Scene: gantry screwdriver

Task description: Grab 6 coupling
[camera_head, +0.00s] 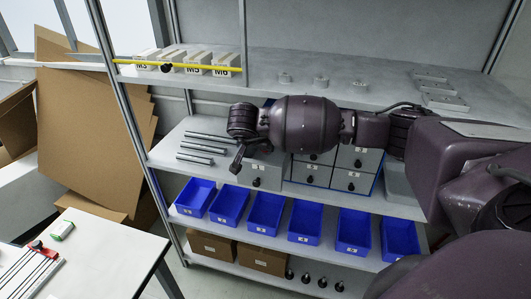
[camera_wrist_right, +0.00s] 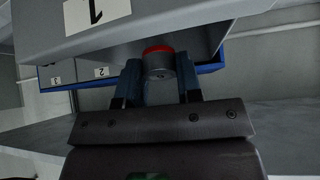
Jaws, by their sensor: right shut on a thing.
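No coupling can be made out for certain in either view. My right arm comes in from the right in the head view, and my right gripper (camera_head: 238,160) is at the left end of the grey drawer unit (camera_head: 351,180). In the right wrist view my right gripper (camera_wrist_right: 159,78) has its two blue-grey fingers on either side of a round grey knob with a red ring (camera_wrist_right: 158,62), shut on it. The knob sits at a grey drawer front labelled 1 (camera_wrist_right: 97,10). The inside of the drawer is hidden. My left gripper is not in view.
Blue bins (camera_head: 265,214) line the lower shelf. Metal rods (camera_head: 203,143) lie left of the drawers. The top shelf holds boxes marked M5 and M6 (camera_head: 223,64) and small round grey pieces (camera_head: 321,81). A white table (camera_head: 105,255) stands at lower left.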

